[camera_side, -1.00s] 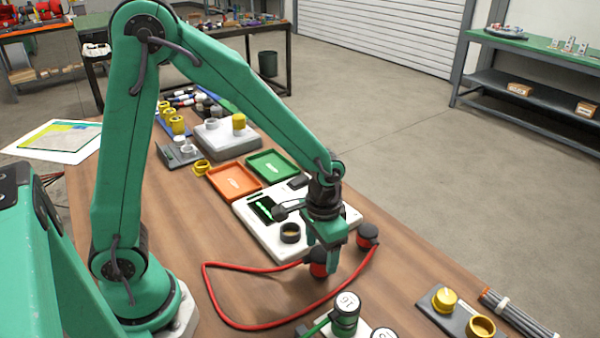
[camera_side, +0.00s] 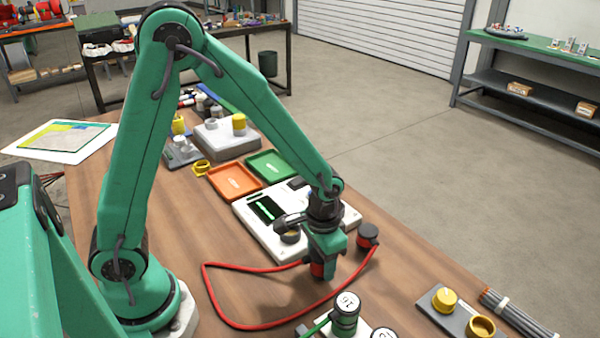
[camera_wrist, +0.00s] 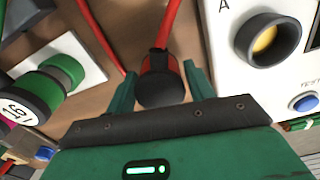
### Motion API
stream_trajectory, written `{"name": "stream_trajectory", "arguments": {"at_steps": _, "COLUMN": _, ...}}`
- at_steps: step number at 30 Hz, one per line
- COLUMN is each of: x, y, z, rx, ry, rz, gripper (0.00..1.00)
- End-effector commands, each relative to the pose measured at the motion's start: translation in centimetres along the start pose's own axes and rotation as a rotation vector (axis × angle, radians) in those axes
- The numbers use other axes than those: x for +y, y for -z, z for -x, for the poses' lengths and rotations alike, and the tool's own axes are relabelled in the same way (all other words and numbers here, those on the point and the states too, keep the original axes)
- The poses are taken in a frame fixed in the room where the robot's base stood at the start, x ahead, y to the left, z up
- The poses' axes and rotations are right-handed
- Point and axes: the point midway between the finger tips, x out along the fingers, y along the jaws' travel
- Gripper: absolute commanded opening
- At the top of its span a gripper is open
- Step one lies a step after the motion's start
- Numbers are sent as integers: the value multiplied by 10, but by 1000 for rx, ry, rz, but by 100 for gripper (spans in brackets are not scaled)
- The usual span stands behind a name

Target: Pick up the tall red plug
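A red plug (camera_wrist: 159,82) with a black end stands on the table, with a red cable attached. In the side view the same plug (camera_side: 317,269) is partly hidden by my gripper. My gripper (camera_wrist: 160,70) is open, its green fingers on either side of the plug, with a gap visible on each side in the wrist view. In the side view my gripper (camera_side: 322,256) is right above and around this plug. A second red plug (camera_side: 368,238) with a black top stands to the right, at the other end of the cable. I cannot tell which is taller.
The red cable (camera_side: 213,300) loops across the table. A white tester panel (camera_side: 262,232) lies just behind. Green-and-black round connectors (camera_side: 345,318) stand in front. A grey block with yellow parts (camera_side: 462,318) is at the right. Orange (camera_side: 212,186) and green (camera_side: 292,175) trays lie farther back.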

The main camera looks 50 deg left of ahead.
Motion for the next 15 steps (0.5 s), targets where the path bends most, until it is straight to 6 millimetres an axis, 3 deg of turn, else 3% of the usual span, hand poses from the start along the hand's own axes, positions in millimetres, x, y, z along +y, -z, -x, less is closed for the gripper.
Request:
{"name": "stream_trajectory", "arguments": {"at_steps": 1, "x": 0, "y": 0, "z": 0, "rx": 0, "ry": 0, "rz": 0, "gripper": 43}}
{"name": "stream_trajectory", "arguments": {"at_steps": 5, "x": 0, "y": 0, "z": 0, "rx": 0, "ry": 0, "rz": 0, "gripper": 17}}
{"name": "stream_trajectory", "arguments": {"at_steps": 6, "x": 0, "y": 0, "z": 0, "rx": 1, "ry": 0, "rz": 0, "gripper": 15}}
{"name": "stream_trajectory", "arguments": {"at_steps": 15, "x": 0, "y": 0, "z": 2, "rx": 1, "ry": 0, "rz": 0, "gripper": 15}}
